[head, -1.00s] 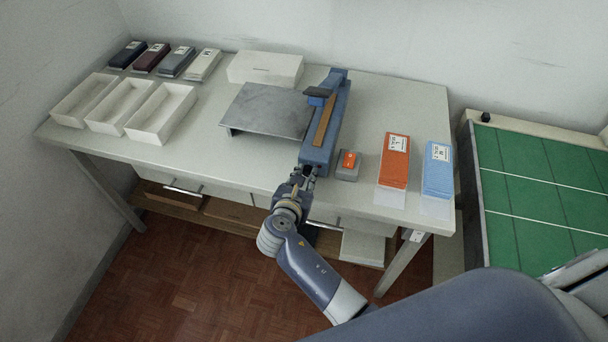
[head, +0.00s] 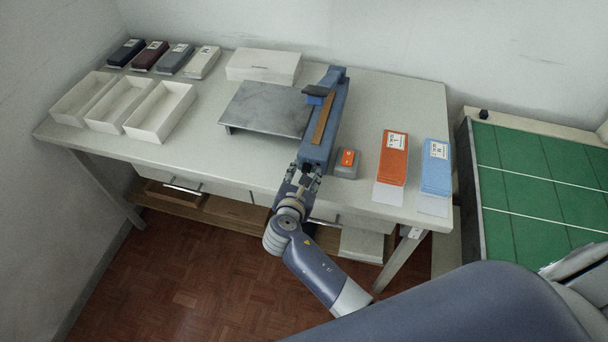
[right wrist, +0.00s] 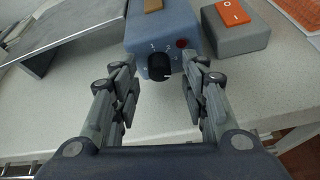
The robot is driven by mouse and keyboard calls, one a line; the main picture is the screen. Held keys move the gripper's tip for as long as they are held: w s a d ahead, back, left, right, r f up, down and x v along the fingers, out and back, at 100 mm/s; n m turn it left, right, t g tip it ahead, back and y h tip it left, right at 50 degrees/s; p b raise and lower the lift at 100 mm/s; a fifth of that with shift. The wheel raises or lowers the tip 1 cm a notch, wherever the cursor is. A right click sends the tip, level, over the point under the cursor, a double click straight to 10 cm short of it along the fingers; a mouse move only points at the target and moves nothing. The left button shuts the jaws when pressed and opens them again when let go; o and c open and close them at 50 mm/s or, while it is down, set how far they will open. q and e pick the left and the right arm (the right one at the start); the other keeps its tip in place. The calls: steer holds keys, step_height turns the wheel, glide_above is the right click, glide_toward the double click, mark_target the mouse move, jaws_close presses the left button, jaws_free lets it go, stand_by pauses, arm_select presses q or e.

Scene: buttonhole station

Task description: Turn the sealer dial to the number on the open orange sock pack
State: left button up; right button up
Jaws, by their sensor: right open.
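The blue sealer (head: 322,140) stands on the table with its front end toward me. Its black dial (right wrist: 158,67) is on that front face in the right wrist view, with small white numbers over it, 1 and 2 among them. A white mark shows at the knob's lower right. My right gripper (right wrist: 160,68) is open, one finger on each side of the dial, with gaps between. In the head view, my right gripper (head: 307,171) hides the dial. The orange sock pack (head: 394,168) lies right of the sealer; its label number is too small to read. My left gripper is out of view.
A grey switch box (head: 346,171) with an orange rocker stands close right of the sealer. A blue pack (head: 436,178) lies beyond the orange one. A metal plate (head: 268,108) is left of the sealer. White trays (head: 160,112) and several socks packs stand far left.

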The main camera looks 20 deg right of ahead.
steer(key=v, duration=1.2)
steer(key=shift+f, duration=0.1)
